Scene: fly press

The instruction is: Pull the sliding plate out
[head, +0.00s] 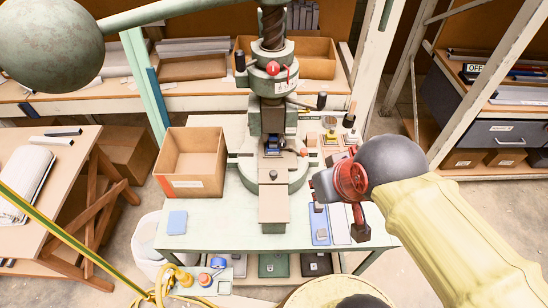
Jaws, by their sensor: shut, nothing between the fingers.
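The sliding plate (273,205) is a flat brown-tan strip at the front of the green fly press (273,120). It runs from under the ram toward the front edge of the pale green table. A dark block with a blue part (273,147) sits behind it, under the ram. My red and dark gripper (338,208) is over the table's right side, to the right of the plate and apart from it. It is shut and empty.
An open cardboard box (190,163) stands left of the press, with a blue pad (177,222) before it. A blue strip (319,225) lies under my gripper. The press's ball-ended arm (50,45) hangs at upper left. The table's front left is mostly clear.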

